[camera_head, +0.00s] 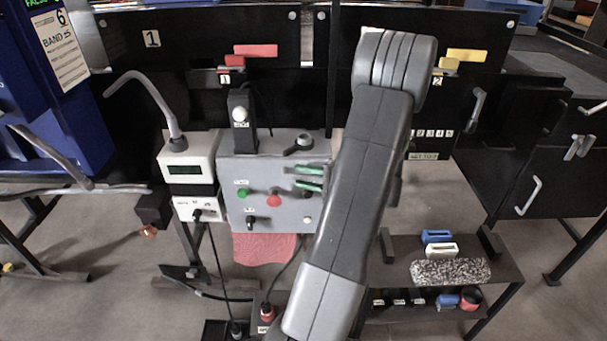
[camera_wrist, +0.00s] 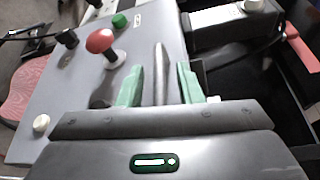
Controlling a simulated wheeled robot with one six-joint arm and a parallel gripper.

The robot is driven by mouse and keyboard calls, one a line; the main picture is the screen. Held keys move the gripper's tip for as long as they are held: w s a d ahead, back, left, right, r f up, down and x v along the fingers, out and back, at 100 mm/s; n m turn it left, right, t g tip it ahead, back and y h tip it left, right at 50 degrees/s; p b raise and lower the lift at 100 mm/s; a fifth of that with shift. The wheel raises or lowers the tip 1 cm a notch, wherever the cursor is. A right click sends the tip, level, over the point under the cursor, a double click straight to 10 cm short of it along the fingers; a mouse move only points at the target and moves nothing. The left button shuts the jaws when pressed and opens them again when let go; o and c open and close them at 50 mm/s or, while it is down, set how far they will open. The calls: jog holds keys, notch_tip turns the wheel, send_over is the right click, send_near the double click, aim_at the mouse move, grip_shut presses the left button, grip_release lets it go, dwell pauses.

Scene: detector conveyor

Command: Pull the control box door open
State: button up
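The grey control box (camera_head: 240,207) stands left of my arm in the head view. Its face carries a green button (camera_head: 242,193), a red mushroom button (camera_head: 274,200) and black knobs. The same face (camera_wrist: 70,85) fills the left of the wrist view. My gripper (camera_head: 310,178) has green fingers at the right part of this face. In the wrist view my gripper (camera_wrist: 159,84) is open, with a slim grey handle (camera_wrist: 160,65) standing between its fingers and gaps on both sides. The handle's foot is hidden by my gripper. I see no clear opening at the door.
A white meter (camera_head: 190,160) with a green display and a bent probe stands left of the box. A black device (camera_head: 240,135) rises behind it. A low shelf (camera_head: 400,250) with blocks is at the right. Cables hang below the box.

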jog(key=shift+w+a, duration=0.1)
jog(key=shift+a, duration=0.25)
grip_shut()
jog(key=shift+f, duration=0.15)
